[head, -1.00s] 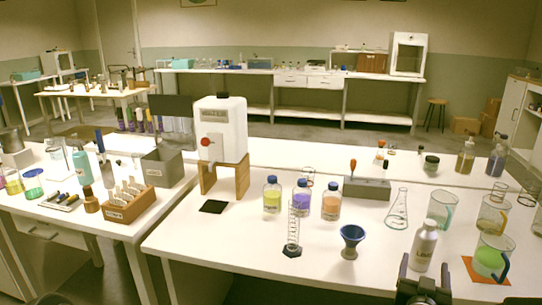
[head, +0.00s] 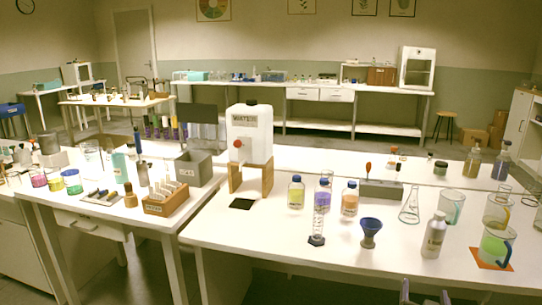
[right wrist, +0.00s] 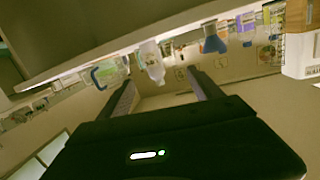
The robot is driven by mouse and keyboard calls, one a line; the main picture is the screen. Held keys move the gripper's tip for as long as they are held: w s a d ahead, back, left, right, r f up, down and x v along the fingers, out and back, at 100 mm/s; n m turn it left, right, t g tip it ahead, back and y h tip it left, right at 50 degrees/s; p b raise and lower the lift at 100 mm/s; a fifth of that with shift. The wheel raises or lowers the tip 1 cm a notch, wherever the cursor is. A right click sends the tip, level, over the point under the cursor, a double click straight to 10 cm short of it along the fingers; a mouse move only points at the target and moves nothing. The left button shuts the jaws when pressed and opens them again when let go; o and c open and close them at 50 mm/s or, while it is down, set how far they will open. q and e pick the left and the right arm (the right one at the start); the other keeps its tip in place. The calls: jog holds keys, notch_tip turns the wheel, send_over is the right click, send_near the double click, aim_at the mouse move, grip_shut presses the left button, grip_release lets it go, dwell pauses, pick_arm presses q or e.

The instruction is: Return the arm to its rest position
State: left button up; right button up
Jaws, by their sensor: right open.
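My right gripper (head: 425,290) shows at the bottom edge of the head view, low in front of the table's front edge and apart from everything on it. Its two fingers stand apart in the right wrist view (right wrist: 160,85), with nothing held between them. In that view the bench items lie beyond the fingertips, the picture being turned over. Three capped bottles stand upright in a row on the table: yellow-green (head: 296,193), purple (head: 322,195) and orange (head: 349,199). My left gripper is out of view.
A white tank (head: 250,130) stands on a wooden stand. The table's front left is clear.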

jog(key=s+a+f+n+g+y+p, duration=0.1)
jog(key=s+a+f+g+y+p, duration=0.2)
jog(key=a+f, duration=0.5)
jog(key=s+a+f+g+y, duration=0.2)
jog(key=a+f+y, duration=0.3)
jog(key=a+f, duration=0.3)
jog(key=s+a+f+n+g+y+p, duration=0.2)
jog(key=s+a+f+g+p, duration=0.1)
jog(key=s+a, duration=0.6)
jog(key=s+a+f+n+g+y+p, duration=0.1)
jog(key=s+a+f+g+p, duration=0.3)
jog(key=s+a, duration=0.5)
jog(key=s+f+g+y, duration=0.1)
jog(key=s+g, duration=0.1)
jog(key=s, duration=0.2)
jog(key=shift+s+f+n, duration=0.25)
jog(key=shift+f+n, duration=0.1)
jog(key=shift+n, duration=0.05)
